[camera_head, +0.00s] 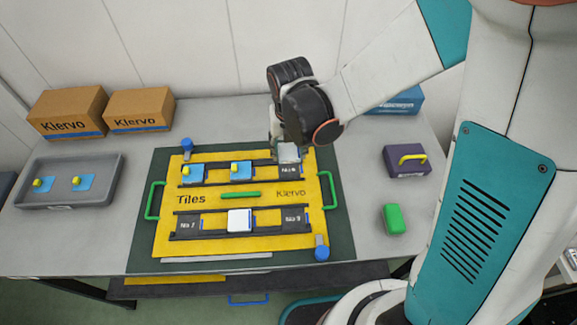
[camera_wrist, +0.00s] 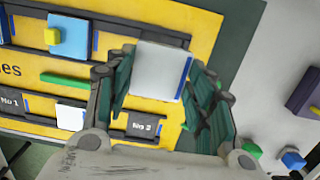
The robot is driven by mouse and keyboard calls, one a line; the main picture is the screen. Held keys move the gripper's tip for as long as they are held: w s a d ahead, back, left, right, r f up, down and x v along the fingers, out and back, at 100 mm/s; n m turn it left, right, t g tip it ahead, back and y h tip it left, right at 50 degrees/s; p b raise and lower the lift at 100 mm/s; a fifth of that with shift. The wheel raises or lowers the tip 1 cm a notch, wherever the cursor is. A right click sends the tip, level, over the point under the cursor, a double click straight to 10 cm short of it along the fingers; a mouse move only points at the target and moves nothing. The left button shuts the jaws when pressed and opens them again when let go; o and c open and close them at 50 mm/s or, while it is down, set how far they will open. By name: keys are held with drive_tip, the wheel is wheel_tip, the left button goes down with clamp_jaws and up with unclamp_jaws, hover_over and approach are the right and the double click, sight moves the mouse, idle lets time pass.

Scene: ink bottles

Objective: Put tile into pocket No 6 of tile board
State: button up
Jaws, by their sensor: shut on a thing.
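My gripper (camera_head: 287,140) is shut on a pale grey-white tile (camera_wrist: 158,70) with a blue edge strip. The tile also shows in the head view (camera_head: 288,153), above the far right part of the yellow tile board (camera_head: 235,215). The fingers (camera_wrist: 160,85) grip it from both sides. The dark pocket No 6 (camera_head: 290,170) is at the right end of the far row, just in front of the held tile. Its label is small, and the gripper and tile hide part of that corner. I cannot tell how high the tile is above the board.
Blue tiles with yellow knobs (camera_head: 193,175) (camera_head: 241,173) fill the other far-row pockets. A white tile (camera_head: 240,220) sits mid near row, between two empty pockets. A grey tray (camera_head: 75,202) stands left; a purple block (camera_head: 407,163) and green block (camera_head: 394,219) stand right.

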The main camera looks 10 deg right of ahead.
sight(289, 169)
drive_tip(key=shift+f+b, duration=2.25)
drive_tip(key=shift+f, duration=1.5)
drive_tip(key=shift+f, duration=0.15)
drive_tip(key=o, duration=1.1)
drive_tip(key=r+p, duration=0.3)
drive_tip(key=r, duration=0.1)
drive_tip(key=s+r+p, duration=0.1)
drive_tip(key=r+p, duration=0.1)
drive_tip(key=r, duration=0.2)
drive_tip(key=r+p, duration=0.3)
drive_tip(key=r, duration=0.1)
drive_tip(key=shift+s+r+p, duration=0.15)
drive_tip(key=shift+s+p, duration=0.1)
drive_tip(key=shift+p, duration=0.1)
